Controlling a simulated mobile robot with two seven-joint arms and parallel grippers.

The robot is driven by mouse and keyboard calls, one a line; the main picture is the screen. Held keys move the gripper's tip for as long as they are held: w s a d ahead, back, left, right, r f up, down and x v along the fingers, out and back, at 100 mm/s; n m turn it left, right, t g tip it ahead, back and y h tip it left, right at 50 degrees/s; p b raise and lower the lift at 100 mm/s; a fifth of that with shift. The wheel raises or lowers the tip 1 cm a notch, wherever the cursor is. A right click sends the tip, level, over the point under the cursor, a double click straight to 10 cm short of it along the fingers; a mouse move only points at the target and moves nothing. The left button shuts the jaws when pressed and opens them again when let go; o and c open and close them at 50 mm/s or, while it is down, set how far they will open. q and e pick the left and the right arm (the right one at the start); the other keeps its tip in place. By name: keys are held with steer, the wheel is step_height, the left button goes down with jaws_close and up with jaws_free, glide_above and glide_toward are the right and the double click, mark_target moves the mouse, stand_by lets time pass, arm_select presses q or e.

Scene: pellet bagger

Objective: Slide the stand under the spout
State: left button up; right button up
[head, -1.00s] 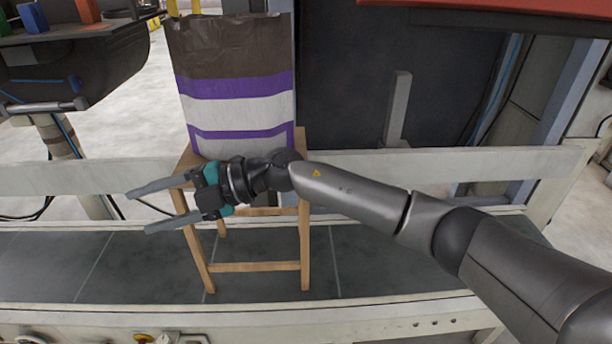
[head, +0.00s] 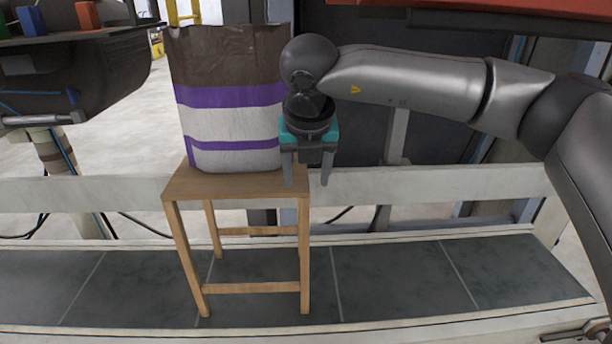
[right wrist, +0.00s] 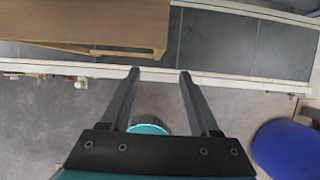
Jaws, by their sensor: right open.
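The stand is a wooden stool (head: 235,185) upright on the dark tiled strip, left of centre in the head view. A brown, white and purple bag (head: 230,110) stands upright at its seat; whether it rests on it or hangs is unclear. The wooden seat also shows at the top left of the right wrist view (right wrist: 95,28). My right gripper (head: 307,184) points down, open and empty, at the seat's right edge in the head view. In the right wrist view, its fingertips (right wrist: 160,74) appear apart from the seat. I cannot make out a spout. My left gripper is out of view.
A pale rail (head: 430,180) runs behind the stool. The tiled strip (head: 400,275) is clear to the right. A dark machine part (head: 75,75) with coloured blocks is at upper left. A blue round object (right wrist: 288,148) shows at right in the right wrist view.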

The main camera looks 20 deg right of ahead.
mark_target(305, 213)
steer(key=b+x, duration=0.4)
steer(key=x, duration=0.9)
steer(key=shift+a+f, duration=0.1)
steer(key=shift+f, duration=0.15)
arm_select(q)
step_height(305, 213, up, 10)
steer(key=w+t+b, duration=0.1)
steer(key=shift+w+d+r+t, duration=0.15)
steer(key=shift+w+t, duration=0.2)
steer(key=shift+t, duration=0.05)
arm_select(e)
steer(key=shift+x, duration=0.9)
jaws_close()
steer(key=shift+w, duration=0.1)
